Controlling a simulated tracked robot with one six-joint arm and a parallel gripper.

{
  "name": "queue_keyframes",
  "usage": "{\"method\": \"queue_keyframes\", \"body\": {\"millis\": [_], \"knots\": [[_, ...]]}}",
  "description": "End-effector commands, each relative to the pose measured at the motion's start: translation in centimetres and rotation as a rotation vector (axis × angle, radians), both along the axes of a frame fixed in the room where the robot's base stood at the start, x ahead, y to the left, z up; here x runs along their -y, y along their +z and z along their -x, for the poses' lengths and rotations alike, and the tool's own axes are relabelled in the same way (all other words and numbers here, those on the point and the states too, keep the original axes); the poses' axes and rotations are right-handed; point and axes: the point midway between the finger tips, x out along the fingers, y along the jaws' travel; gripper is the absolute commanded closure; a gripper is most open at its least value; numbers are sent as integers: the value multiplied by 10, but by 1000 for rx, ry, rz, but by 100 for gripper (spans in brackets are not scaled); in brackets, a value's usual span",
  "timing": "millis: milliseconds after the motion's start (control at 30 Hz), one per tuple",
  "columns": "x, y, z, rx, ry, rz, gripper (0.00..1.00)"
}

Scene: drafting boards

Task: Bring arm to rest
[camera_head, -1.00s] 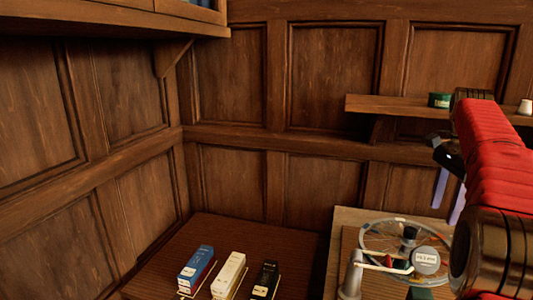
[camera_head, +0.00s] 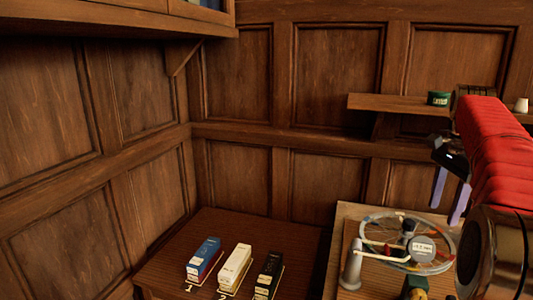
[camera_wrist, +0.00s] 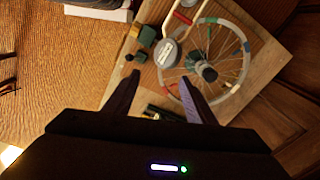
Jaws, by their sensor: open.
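My gripper (camera_head: 449,190) is at the right of the head view, at the end of my red-sleeved arm, with its two purple-grey fingers apart and nothing between them. In the wrist view my gripper (camera_wrist: 158,98) also shows open, its fingers pointing toward a spoked wheel (camera_wrist: 237,73) on a light wooden board. In the head view the wheel (camera_head: 440,262) lies below my gripper, apart from it. A round labelled disc (camera_head: 422,249) sits at the wheel. My arm hides part of the wheel and board.
Blue (camera_head: 204,257), cream (camera_head: 235,265) and black (camera_head: 268,272) boxes stand on a dark wooden table (camera_head: 255,228). A wall shelf (camera_head: 385,103) holds a green tin (camera_head: 439,98) and a small white cup (camera_head: 521,105). A grey post (camera_head: 352,265) stands beside the wheel.

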Motion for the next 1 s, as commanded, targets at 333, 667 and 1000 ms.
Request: {"method": "queue_keyframes", "body": {"millis": [333,667,1000], "knots": [[-47,11,13,42,176,30,50],[-114,14,44,108,448,83,50],[-177,1,88,171,726,146,50]]}}
